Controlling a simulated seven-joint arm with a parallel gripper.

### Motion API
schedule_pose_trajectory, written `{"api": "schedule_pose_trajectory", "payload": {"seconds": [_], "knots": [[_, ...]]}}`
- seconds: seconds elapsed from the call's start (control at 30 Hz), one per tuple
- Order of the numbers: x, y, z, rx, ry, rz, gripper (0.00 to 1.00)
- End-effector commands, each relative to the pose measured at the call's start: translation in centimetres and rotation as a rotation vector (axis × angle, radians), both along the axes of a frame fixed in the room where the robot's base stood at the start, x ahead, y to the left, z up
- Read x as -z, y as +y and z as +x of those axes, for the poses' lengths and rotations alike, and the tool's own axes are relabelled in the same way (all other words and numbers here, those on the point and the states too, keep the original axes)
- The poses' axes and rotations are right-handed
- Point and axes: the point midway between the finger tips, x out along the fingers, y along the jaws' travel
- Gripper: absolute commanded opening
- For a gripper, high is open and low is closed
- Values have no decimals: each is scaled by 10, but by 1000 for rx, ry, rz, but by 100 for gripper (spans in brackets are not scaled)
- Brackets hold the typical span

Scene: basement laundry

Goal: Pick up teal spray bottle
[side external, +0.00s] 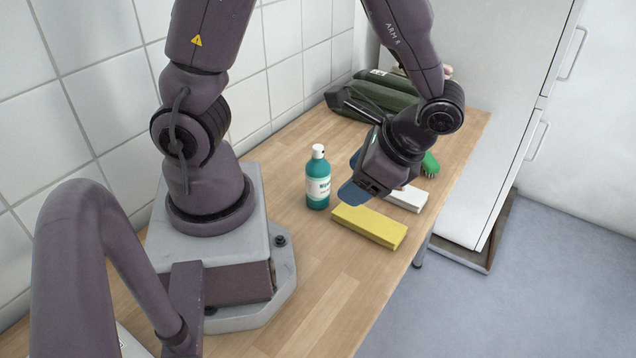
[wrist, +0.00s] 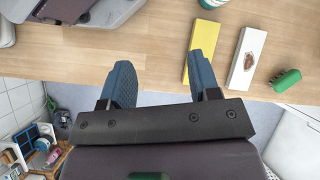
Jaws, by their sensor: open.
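The teal spray bottle (side external: 318,183) stands upright on the wooden table, with a white top and a pale label. Only its lower edge shows at the top of the wrist view (wrist: 214,4). My gripper (side external: 356,177) is just right of the bottle in the side view, above the table and apart from the bottle. Its two blue fingers are spread with nothing between them, as the wrist view also shows (wrist: 160,62).
A yellow block (side external: 369,226) lies right of the bottle, beside a white block (side external: 407,199) and a green brush (side external: 430,165). Dark green rolled items (side external: 385,97) lie at the back. A tiled wall (side external: 105,95) borders the table; bare wood (side external: 330,285) lies in front.

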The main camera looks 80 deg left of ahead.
Motion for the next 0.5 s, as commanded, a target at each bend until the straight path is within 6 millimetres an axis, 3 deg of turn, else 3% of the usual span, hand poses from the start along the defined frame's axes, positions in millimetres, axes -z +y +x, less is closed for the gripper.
{"api": "schedule_pose_trajectory", "payload": {"seconds": [0.1,0.3,0.5], "knots": [[30,8,-5,111,196,122,56],[69,28,-9,309,496,348,56],[89,47,0,474,709,556,56]]}}
